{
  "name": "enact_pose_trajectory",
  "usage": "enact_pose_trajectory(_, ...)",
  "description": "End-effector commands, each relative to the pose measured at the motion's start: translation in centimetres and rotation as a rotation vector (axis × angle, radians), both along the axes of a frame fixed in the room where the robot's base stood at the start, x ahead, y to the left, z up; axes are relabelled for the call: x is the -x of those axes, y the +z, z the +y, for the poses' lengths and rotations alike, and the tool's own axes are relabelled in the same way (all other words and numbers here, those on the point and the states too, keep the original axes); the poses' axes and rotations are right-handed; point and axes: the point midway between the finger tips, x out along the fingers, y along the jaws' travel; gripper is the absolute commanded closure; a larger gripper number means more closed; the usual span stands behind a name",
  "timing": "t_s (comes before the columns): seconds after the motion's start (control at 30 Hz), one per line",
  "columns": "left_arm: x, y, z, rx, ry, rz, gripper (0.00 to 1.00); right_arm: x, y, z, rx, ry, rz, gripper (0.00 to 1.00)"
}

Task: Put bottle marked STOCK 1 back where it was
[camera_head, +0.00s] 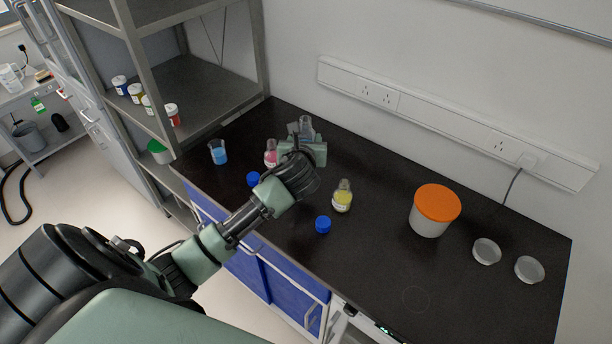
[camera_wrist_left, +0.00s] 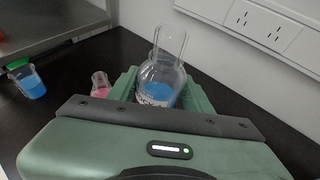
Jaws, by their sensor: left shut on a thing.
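My left gripper (camera_head: 304,146) is at the back left of the black bench, shut around a clear glass bottle (camera_head: 306,126) with blue liquid. In the left wrist view the bottle (camera_wrist_left: 160,76) is upright between the green fingers (camera_wrist_left: 162,92). My right gripper is not in view.
A pink flask (camera_head: 270,157) and a blue-filled beaker (camera_head: 218,154) stand left of the gripper. Two clear dishes (camera_head: 487,251) lie far right. The front right bench is clear.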

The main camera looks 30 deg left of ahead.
Motion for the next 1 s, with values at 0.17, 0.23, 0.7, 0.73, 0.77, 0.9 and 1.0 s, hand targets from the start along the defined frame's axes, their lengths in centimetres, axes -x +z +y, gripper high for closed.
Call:
enact_pose_trajectory(0.17,0.1,-5.0,0.0,0.002,0.002,0.003,1.0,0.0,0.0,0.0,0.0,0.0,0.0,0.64)
enact_pose_trajectory(0.23,0.1,-6.7,0.0,0.002,0.002,0.003,1.0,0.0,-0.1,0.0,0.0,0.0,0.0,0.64)
enact_pose_trajectory(0.7,0.0,-12.7,0.0,0.001,0.002,-0.001,1.0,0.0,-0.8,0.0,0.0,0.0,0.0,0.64)
enact_pose_trajectory(0.73,0.0,-13.0,0.0,0.001,0.002,-0.001,1.0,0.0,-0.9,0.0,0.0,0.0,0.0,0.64)
enact_pose_trajectory(0.77,0.0,-13.3,0.0,0.0,0.001,0.0,1.0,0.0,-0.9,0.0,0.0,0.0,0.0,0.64)
enact_pose_trajectory(0.9,0.0,-13.7,-0.1,0.0,-0.001,-0.002,1.0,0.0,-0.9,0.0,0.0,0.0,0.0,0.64)
enact_pose_trajectory(1.0,0.0,-13.6,0.0,0.0,-0.001,-0.003,1.0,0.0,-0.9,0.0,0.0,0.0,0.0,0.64)
